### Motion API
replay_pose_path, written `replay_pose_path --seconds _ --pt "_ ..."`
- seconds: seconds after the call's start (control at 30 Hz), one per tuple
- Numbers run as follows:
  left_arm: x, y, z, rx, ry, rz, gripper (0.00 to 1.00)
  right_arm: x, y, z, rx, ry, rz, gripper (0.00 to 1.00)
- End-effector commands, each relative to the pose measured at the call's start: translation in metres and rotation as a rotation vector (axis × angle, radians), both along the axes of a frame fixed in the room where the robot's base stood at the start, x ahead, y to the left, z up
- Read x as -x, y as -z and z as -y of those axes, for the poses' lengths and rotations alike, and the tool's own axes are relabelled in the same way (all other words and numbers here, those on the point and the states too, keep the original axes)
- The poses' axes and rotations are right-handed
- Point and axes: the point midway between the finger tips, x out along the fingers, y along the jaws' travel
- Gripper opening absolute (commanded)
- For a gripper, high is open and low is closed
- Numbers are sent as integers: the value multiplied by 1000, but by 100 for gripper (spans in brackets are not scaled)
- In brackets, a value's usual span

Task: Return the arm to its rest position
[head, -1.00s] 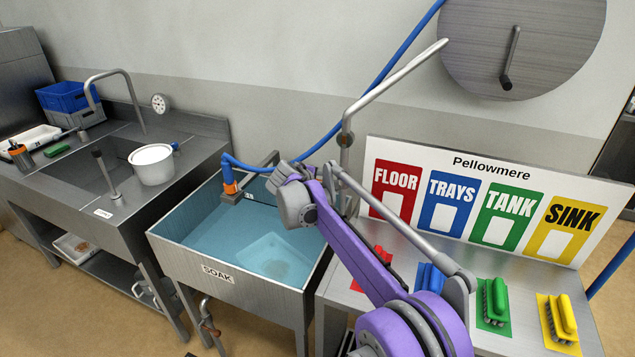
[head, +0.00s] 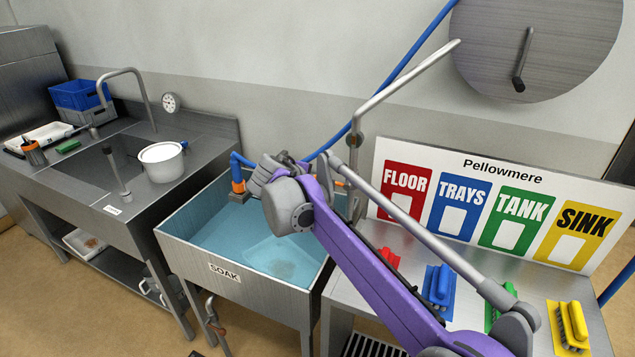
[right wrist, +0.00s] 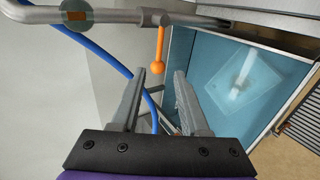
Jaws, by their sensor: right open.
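My right arm, purple and grey, reaches in from the lower right in the head view. Its wrist hangs over the back right of the soak tank (head: 190,249), which holds blue water. The right gripper (right wrist: 160,74) shows in the right wrist view with its two fingers apart and nothing between them. An orange lever (right wrist: 158,52) on a metal pipe (right wrist: 108,16) lies beyond the fingertips, and a blue hose (right wrist: 95,50) runs behind them. In the head view the wrist hides most of the fingers. My left gripper is not in view.
Right of the tank, a steel table holds red (head: 388,257), blue (head: 439,286), green (head: 508,300) and yellow (head: 571,322) brushes before a label board (head: 500,172). A bent pipe (head: 405,75) rises behind. A white pot (head: 161,162) stands on the left counter.

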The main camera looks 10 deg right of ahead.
Motion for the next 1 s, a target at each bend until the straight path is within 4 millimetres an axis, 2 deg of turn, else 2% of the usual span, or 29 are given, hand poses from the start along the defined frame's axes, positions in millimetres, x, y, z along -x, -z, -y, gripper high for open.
replay_pose_path --seconds 0.33,0.47,0.57,0.7,0.83,1.0 --pt "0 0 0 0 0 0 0 3 -1 0 -4 2 0 45" --pt "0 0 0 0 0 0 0 23 4 14 -62 36 -9 45" --pt "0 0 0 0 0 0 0 61 15 34 -167 98 -21 45" --pt "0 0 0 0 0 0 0 135 44 60 -363 216 -39 45" --pt "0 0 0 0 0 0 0 206 77 74 -550 328 -49 45" --pt "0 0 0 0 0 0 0 296 130 78 -788 477 -54 45"
